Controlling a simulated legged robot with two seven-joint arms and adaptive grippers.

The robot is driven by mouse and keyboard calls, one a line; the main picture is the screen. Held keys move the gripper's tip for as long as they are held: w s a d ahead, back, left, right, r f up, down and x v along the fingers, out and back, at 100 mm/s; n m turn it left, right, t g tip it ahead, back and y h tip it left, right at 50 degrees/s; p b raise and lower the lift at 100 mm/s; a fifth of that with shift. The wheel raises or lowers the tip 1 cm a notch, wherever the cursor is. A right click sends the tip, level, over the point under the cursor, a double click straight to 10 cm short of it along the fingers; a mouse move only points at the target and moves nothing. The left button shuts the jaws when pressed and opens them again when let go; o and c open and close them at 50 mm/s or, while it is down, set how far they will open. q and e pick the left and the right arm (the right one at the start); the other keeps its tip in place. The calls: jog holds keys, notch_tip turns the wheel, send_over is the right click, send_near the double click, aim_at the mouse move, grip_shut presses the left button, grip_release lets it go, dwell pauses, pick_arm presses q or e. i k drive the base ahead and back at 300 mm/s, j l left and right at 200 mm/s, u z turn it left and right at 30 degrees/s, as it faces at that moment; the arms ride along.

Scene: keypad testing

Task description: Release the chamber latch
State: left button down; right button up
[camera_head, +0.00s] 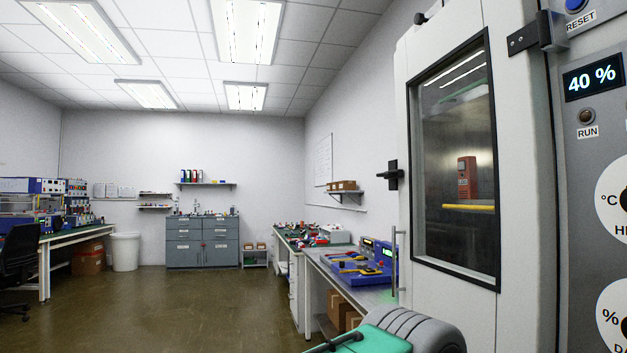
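The test chamber's pale door (535,200) fills the right side of the view, with a dark-framed window (440,130). A black latch (394,176) juts out from the chamber's left edge at about mid-window height. It is seen nearly edge-on, and I cannot tell whether it is engaged. A slim metal bar handle (395,262) stands upright below the latch. Through the window, a red handheld device (467,178) stands above a yellow strip (468,207). Neither of my grippers is in view, and nothing is seen touching the latch.
A control panel at right has a display reading 40 % (593,77), a RESET button (576,5) and dials. A bench (385,292) with a blue instrument (360,268) stands left of the chamber. Open floor (190,300) lies to the left.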

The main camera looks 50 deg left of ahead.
aim_at(394, 174)
jog(key=u, duration=1.3)
